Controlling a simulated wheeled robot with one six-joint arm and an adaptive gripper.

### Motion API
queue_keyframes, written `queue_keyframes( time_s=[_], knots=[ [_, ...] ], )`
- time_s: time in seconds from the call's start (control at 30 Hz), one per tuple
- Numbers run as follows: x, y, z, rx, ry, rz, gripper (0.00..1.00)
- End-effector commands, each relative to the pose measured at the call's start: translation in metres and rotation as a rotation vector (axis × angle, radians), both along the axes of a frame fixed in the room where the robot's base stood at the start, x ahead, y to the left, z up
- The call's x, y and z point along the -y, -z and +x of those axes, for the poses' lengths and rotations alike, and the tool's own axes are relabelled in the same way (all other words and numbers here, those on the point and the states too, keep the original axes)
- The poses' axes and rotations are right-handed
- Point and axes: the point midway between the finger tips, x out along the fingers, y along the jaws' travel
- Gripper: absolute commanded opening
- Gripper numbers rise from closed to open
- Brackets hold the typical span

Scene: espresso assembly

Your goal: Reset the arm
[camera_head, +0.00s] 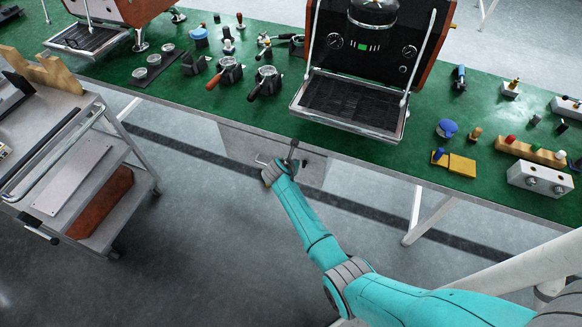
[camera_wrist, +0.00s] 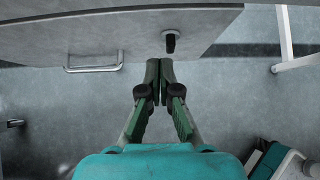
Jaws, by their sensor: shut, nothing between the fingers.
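My teal arm reaches from the lower right toward the green table in the head view. My gripper (camera_head: 293,150) is in front of the table's near edge, close to the grey panel under it. In the wrist view my gripper (camera_wrist: 156,80) has its two fingertips together, with nothing between them.
The green table (camera_head: 180,92) carries an espresso machine (camera_head: 357,70), portafilters (camera_head: 228,72) and several small tools. A metal handle (camera_wrist: 92,67) sits on the grey panel. A grey cart (camera_head: 80,160) stands at the left. The floor between cart and arm is clear.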

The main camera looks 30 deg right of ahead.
Motion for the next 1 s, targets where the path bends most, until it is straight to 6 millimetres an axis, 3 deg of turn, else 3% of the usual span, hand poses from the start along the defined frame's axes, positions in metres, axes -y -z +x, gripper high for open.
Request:
queue_keyframes(
  time_s=[0.3,0.5,0.83,1.0],
  knots=[
    [-0.03,-0.035,-0.021,0.0,-0.003,0.0,0.0],
    [-0.038,-0.047,-0.027,0.0,-0.001,0.0,0.0],
    [-0.04,-0.047,-0.03,0.002,0.0,0.004,0.0],
    [-0.049,-0.029,-0.055,0.069,0.025,0.066,0.0]
  ],
)
